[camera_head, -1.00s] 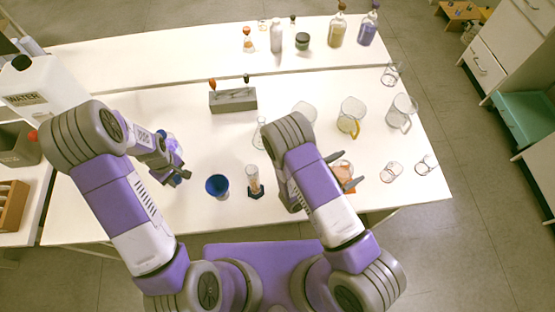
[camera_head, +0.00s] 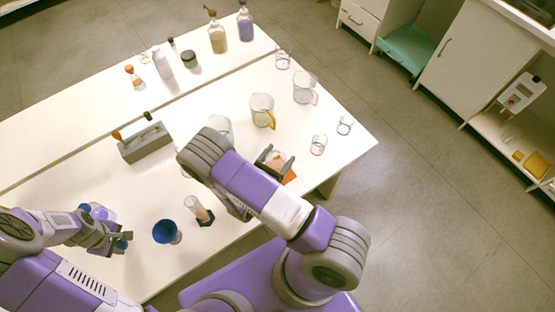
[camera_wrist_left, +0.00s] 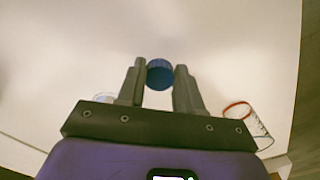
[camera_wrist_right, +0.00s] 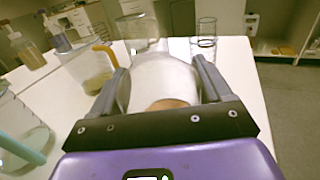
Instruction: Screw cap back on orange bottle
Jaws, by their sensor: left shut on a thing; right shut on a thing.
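The blue cap (camera_wrist_left: 160,73) is held between the fingertips of my left gripper (camera_wrist_left: 160,80) in the left wrist view. In the head view my left gripper (camera_head: 116,240) is at the lower left with the cap (camera_head: 121,245) at its tip. My right gripper (camera_head: 273,162) is shut around the clear orange bottle (camera_head: 277,157), near the table's front right. In the right wrist view the bottle (camera_wrist_right: 165,77) fills the space between the fingers (camera_wrist_right: 160,75), with orange-brown contents at its near end. I cannot tell whether it touches the table.
A blue cup (camera_head: 167,231) and a cylinder on a dark base (camera_head: 199,209) stand between my grippers. A grey rack (camera_head: 146,142) is behind them. A yellow-handled beaker (camera_head: 262,110) and a clear jug (camera_head: 304,88) stand behind my right gripper. Small glasses (camera_head: 318,144) are to its right.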

